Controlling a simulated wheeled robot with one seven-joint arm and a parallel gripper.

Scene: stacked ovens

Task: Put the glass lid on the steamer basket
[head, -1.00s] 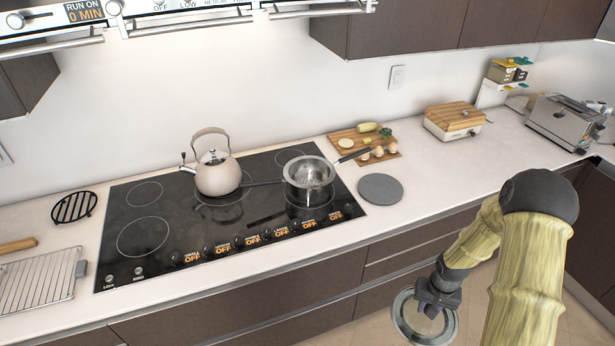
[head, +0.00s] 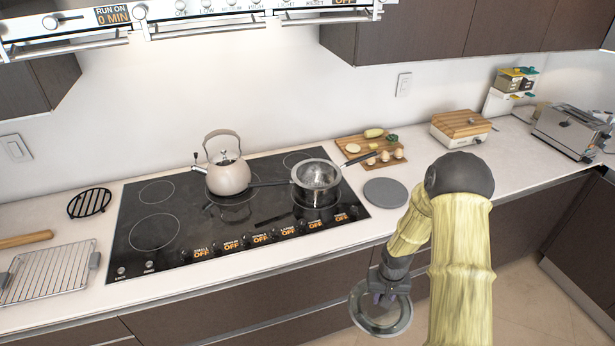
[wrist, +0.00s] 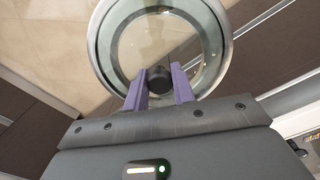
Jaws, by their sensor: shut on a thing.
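The glass lid (head: 366,322), round and clear with a metal rim, hangs from my gripper (head: 390,287) in front of the counter's front edge, over the floor. In the wrist view my gripper's purple fingers (wrist: 160,88) are shut on the dark knob (wrist: 159,79) at the middle of the lid (wrist: 97,42). The lid looks tilted in the head view. The steamer basket (head: 317,174), a metal perforated bowl, sits on a pot at the right side of the cooktop, its open top uncovered. The lid is apart from it, lower and to the right.
A kettle (head: 228,174) stands left of the basket on the black cooktop (head: 160,215). A long dark handle reaches right toward a cutting board (head: 350,142) with vegetables. A grey round mat (head: 385,192) lies bare right of the cooktop. Drawer fronts are behind the lid.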

